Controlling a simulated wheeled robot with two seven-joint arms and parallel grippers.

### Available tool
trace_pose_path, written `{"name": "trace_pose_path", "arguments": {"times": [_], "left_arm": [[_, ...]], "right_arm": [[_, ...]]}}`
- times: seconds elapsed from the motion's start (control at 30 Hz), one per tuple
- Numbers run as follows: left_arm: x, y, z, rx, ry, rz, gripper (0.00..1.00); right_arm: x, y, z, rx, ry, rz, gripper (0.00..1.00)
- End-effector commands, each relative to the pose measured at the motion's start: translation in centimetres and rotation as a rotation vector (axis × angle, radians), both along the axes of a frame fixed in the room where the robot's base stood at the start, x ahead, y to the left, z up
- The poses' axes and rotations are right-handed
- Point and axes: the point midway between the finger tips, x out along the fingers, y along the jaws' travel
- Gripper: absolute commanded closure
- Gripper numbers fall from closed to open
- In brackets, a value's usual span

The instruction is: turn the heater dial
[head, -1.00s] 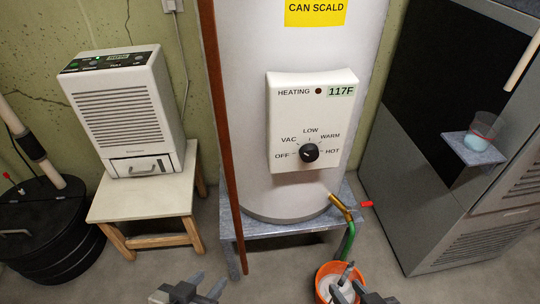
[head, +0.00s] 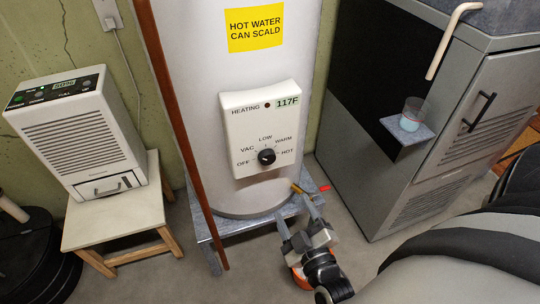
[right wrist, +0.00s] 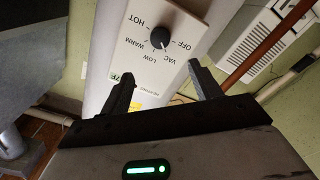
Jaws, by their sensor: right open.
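The black round heater dial (head: 266,156) sits on the white control panel (head: 232,112) of the tall white water heater, with OFF, VAC, LOW, WARM and HOT around it. The dial also shows in the right wrist view (right wrist: 159,37), upside down; its pale pointer mark seems to face the VAC side. My right gripper (head: 296,212) is open and empty, below and a little right of the panel, apart from the dial. In the right wrist view its two fingers (right wrist: 163,75) stand apart with the dial beyond them. My left gripper is out of view.
A reddish-brown pipe (head: 177,130) runs left of the heater. An orange bucket (head: 299,279) is mostly hidden behind my right gripper. A dehumidifier (head: 78,132) on a wooden stool stands left. A grey cabinet with a small shelf and cup (head: 413,112) stands right.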

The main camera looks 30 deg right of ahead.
Motion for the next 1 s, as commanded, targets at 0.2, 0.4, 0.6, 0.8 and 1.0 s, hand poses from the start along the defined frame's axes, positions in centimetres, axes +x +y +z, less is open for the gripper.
{"name": "trace_pose_path", "arguments": {"times": [0.2, 0.4, 0.6, 0.8, 1.0], "left_arm": [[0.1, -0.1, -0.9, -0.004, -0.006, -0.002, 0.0], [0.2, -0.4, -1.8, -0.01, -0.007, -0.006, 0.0], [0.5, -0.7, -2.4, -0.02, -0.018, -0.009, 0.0], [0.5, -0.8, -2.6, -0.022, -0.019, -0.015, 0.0], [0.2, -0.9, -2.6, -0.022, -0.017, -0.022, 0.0]], "right_arm": [[3.2, -0.9, -0.3, -0.007, -0.009, -0.004, 0.37], [7.6, -1.9, -0.3, -0.005, -0.009, -0.003, 0.37], [11.5, -2.8, -0.4, -0.006, -0.006, -0.003, 0.37], [14.2, -3.4, -0.2, -0.004, -0.005, -0.002, 0.37], [15.1, -3.7, -0.1, -0.005, -0.002, -0.002, 0.37]]}}
